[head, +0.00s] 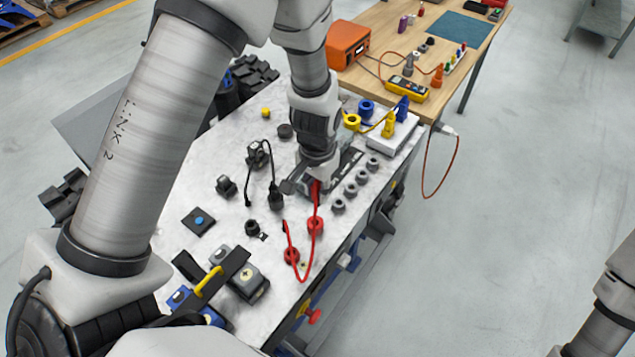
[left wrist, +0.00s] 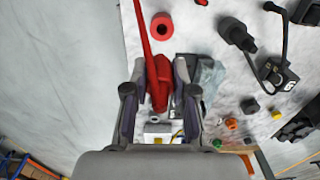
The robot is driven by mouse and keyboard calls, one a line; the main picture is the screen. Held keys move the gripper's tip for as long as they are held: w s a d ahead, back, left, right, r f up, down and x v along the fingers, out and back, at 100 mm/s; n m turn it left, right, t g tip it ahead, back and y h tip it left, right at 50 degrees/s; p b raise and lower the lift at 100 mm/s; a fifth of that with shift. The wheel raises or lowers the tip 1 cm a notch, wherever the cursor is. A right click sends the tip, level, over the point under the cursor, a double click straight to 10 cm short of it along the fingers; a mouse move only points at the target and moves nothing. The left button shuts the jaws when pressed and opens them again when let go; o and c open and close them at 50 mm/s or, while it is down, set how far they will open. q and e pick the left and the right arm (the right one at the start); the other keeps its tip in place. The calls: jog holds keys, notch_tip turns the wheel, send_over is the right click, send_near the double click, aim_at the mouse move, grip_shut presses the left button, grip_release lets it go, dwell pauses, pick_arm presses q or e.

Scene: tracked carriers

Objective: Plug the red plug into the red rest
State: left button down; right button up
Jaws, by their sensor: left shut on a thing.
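My left gripper (head: 313,184) is shut on the red plug (head: 317,190), over the pale worktop of the carrier. In the left wrist view the red plug (left wrist: 159,92) lies between the fingers of my left gripper (left wrist: 158,82). A red cable (head: 310,262) trails from the plug in a loop. One red ring (left wrist: 162,26) shows in the left wrist view, apart from the plug. The plug's tip is hidden in the head view. My right gripper is out of view.
Several grey sockets (head: 363,177) stand in a row right of the gripper. Black plugs and cables (head: 275,196) lie to its left. A white box (head: 391,140) with blue and yellow plugs is behind. A wooden table (head: 385,22) stands beyond.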

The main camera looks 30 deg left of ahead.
pick_arm(q)
jog(key=shift+w+f, duration=0.15)
jog(key=shift+w, duration=0.1)
jog(key=shift+a, duration=0.15)
jog(key=shift+s+a+f+b, duration=0.25)
jog(key=shift+s+f+b, duration=0.2)
jog(key=shift+f, duration=0.2)
jog(key=f, duration=0.1)
jog(key=f+b, duration=0.2)
jog(key=f, duration=0.1)
jog(key=shift+w+d, duration=0.25)
jog(key=shift+s+a+f, duration=0.15)
jog(key=shift+s, duration=0.05)
jog(key=shift+p, duration=0.3)
dwell(0.5)
jog(key=shift+f+b, duration=1.55)
jog(key=shift+f, duration=0.75)
